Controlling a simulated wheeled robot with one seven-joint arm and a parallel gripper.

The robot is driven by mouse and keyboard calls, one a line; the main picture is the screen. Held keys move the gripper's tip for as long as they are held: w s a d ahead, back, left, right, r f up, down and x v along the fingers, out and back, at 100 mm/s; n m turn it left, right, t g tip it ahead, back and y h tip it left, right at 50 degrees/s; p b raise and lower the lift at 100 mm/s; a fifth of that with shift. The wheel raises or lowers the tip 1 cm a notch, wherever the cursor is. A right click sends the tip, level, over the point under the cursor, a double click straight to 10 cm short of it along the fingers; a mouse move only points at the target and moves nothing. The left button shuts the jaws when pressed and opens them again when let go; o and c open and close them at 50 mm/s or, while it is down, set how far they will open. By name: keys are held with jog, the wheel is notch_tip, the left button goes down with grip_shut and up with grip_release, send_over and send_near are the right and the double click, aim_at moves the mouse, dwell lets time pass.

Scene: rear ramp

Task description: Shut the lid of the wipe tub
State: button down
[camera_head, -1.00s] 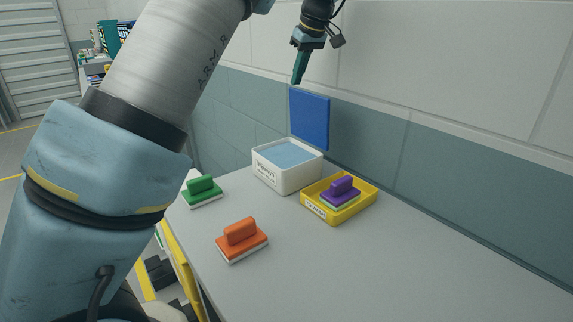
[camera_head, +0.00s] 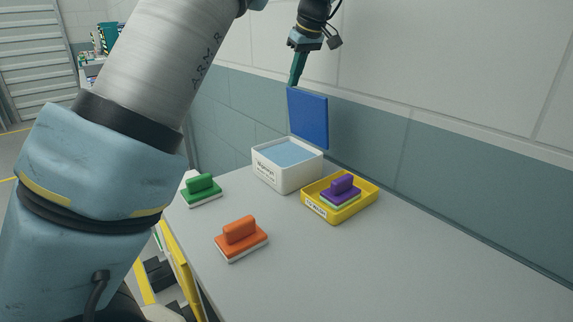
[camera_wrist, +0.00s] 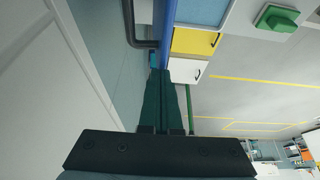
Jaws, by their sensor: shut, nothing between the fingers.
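The white wipe tub (camera_head: 287,179) stands on the grey bench near the wall, light-blue wipes showing inside. Its blue lid (camera_head: 309,118) stands raised, about upright, at the wall side; the wrist view shows the lid (camera_wrist: 166,32) nearly edge-on. My gripper (camera_head: 292,84) is shut and empty, its dark green fingers pointing down at the lid's top left corner. In the wrist view the fingertips (camera_wrist: 159,72) are at the lid's edge, towards the wall side. I cannot tell whether they touch it.
A yellow tray (camera_head: 362,204) holding a purple-handled brush (camera_head: 342,189) sits right of the tub. A green brush (camera_head: 201,189) and an orange brush (camera_head: 241,238) lie on the bench (camera_head: 420,265). The wall (camera_head: 440,150) is close behind the lid. The bench's right part is clear.

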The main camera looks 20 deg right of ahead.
jog(key=shift+s+a+f+b, duration=0.3)
jog(key=shift+a+f+b, duration=0.2)
jog(key=shift+a+b, duration=0.25)
jog(key=shift+s+a+f, duration=0.1)
jog(key=shift+a+f, duration=0.05)
jog(key=shift+a, duration=0.2)
jog(key=shift+s+a+f+b, duration=0.2)
jog(key=shift+a+b, duration=0.3)
jog(key=shift+b, duration=0.1)
jog(key=shift+s+a+f+b, duration=0.15)
jog(key=shift+s+a+b, duration=0.05)
jog(key=shift+a+b, duration=0.35)
jog(key=shift+r, duration=0.15)
notch_tip(320, 180, up, 7)
jog(key=p, duration=0.6)
jog(key=shift+w+r, duration=0.2)
dwell(0.6)
